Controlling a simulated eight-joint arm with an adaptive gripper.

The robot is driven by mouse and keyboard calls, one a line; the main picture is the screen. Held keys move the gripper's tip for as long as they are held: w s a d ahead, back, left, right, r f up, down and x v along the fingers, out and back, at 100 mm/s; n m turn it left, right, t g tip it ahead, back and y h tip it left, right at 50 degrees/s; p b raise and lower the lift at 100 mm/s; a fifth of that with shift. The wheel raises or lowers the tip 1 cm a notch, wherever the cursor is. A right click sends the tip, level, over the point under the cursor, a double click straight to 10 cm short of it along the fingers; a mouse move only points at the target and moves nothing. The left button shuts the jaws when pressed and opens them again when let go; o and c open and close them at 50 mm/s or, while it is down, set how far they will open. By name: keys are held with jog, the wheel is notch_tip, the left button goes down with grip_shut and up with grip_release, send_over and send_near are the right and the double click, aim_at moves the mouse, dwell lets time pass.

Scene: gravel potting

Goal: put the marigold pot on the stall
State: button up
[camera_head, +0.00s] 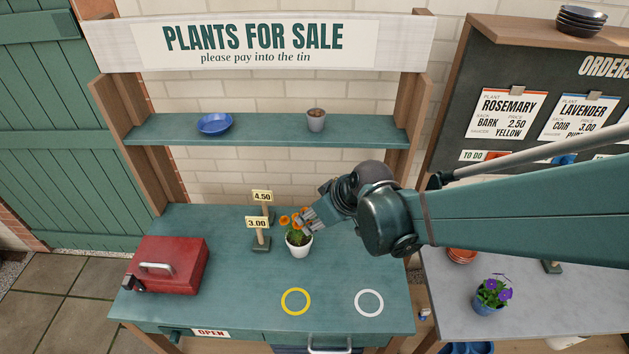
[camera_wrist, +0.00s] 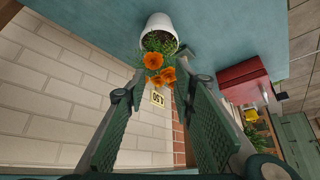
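The marigold pot (camera_head: 299,245) is a white pot with orange flowers and green leaves. It stands upright on the green stall counter (camera_head: 225,290), behind a yellow ring (camera_head: 295,301) and right of the 3.00 price sign (camera_head: 258,226). My gripper (camera_head: 307,221) is at the plant's upper right, close to the flowers. In the wrist view my gripper (camera_wrist: 160,88) is open, with its fingers wide apart and nothing held. The white pot (camera_wrist: 159,30) shows beyond the fingertips, with the flowers towards me. I cannot tell whether a finger touches the flowers.
A red cash tin (camera_head: 170,265) stands on the counter's left, and a white ring (camera_head: 369,303) lies at front right. A 4.50 sign (camera_head: 263,198) stands behind. The shelf (camera_head: 265,130) holds a blue saucer (camera_head: 214,124) and a grey pot (camera_head: 316,121).

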dwell(0.3)
jog(key=s+d+r+m+t+h, duration=0.1)
jog(key=s+d+r+m, duration=0.3)
jog(key=d, duration=0.8)
jog(key=s+d+r+m+t+h, duration=0.1)
jog(key=s+d+r+m+h, duration=0.2)
jog(key=s+d+r, duration=0.6)
jog(key=d+m, duration=0.2)
jog(key=d, duration=0.1)
jog(key=shift+s+r+t+h, duration=0.2)
jog(key=shift+s+t+h, duration=0.1)
jog(key=shift+s+h, duration=0.1)
jog(key=shift+o, duration=0.6)
jog(key=shift+d, duration=0.1)
